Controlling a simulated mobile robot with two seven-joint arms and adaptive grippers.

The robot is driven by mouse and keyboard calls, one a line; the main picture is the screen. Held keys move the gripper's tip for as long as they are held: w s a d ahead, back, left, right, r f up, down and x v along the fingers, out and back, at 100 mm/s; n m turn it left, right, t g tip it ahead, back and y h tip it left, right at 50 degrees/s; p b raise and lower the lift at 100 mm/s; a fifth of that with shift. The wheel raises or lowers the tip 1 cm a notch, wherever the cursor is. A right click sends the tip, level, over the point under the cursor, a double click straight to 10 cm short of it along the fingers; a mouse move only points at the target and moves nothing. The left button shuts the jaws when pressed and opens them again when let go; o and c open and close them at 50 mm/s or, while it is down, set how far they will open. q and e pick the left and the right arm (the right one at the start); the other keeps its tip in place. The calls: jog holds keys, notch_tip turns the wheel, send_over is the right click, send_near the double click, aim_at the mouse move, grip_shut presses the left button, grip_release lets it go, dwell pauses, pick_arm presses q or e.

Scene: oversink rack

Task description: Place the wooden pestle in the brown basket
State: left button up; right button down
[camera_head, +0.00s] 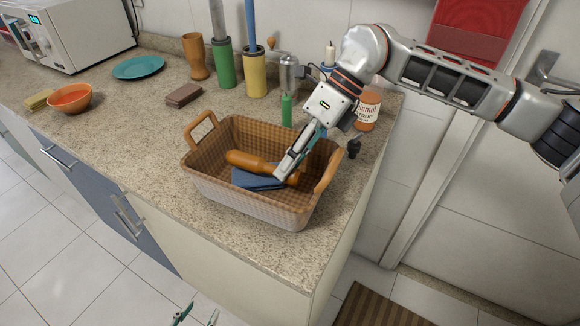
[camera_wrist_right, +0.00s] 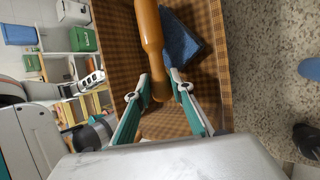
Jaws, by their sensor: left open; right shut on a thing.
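The brown basket (camera_head: 240,197) stands on the countertop near its front edge. The orange-brown wooden pestle (camera_head: 248,161) is inside the basket's walls, lying roughly lengthwise above a dark blue item (camera_head: 250,180). My right gripper (camera_head: 288,174) reaches down into the basket and is shut on one end of the pestle. In the right wrist view the pestle (camera_wrist_right: 150,35) runs from between the fingers (camera_wrist_right: 162,89) toward the top. I cannot tell whether the pestle touches the blue item. My left gripper (camera_head: 198,316) is open and empty at the bottom edge, below the counter.
Green (camera_head: 225,68) and yellow (camera_head: 255,75) canisters, a wooden cup (camera_head: 195,57) and a labelled jar (camera_head: 367,110) stand behind the basket. A brown block (camera_head: 183,95), teal plate (camera_head: 138,67) and orange bowl (camera_head: 71,99) lie left.

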jog(key=shift+f, duration=0.6)
jog(key=shift+f, duration=0.1)
jog(key=c, duration=1.8)
grip_release()
jog(key=shift+f, duration=0.1)
jog(key=shift+o, duration=0.2)
jog(key=shift+w+r, duration=0.1)
jog(key=shift+r, duration=0.25)
jog(key=v, duration=1.1)
jog(key=shift+d+r, duration=0.25)
jog(key=shift+w, duration=0.1)
